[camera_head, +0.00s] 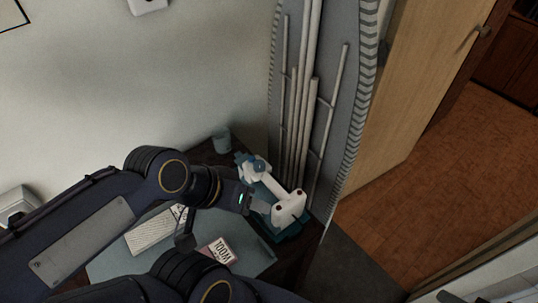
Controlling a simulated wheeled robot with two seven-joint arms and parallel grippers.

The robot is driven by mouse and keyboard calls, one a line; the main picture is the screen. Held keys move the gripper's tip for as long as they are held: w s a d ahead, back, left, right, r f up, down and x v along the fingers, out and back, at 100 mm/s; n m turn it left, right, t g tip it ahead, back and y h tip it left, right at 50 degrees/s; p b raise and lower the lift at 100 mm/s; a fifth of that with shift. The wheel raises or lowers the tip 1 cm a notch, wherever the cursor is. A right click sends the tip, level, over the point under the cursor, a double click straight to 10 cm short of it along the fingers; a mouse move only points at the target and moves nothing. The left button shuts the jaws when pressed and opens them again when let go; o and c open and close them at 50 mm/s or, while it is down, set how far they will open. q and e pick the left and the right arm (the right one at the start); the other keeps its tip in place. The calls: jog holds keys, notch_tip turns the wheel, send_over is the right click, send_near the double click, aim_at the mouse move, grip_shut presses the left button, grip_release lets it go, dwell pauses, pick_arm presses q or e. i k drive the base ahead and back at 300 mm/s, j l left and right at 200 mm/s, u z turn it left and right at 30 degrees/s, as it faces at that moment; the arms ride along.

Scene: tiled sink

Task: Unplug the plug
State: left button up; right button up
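A white wall fitting (17,203) shows at the left edge, partly behind my arm; it looks like a socket, and I cannot tell whether a plug sits in it. Another white fitting (148,5) is cut off by the top edge. My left arm reaches in from the left across the table. Its gripper (254,203) is over the table beside a white and teal device (285,205), far from both fittings. Its fingers are too small and dark to read, and I cannot tell whether they touch the device. My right arm crosses the bottom edge; its gripper is out of view.
The dark table holds a keyboard (155,232), a "WOOL" packet (220,252) and a teal cup (222,142). An ironing board (350,110) stands upright behind it. A wooden door (415,80) is open at right, with clear brown floor (435,175) beyond.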

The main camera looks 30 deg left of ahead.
aim_at(17, 216)
jog(key=u, duration=1.15)
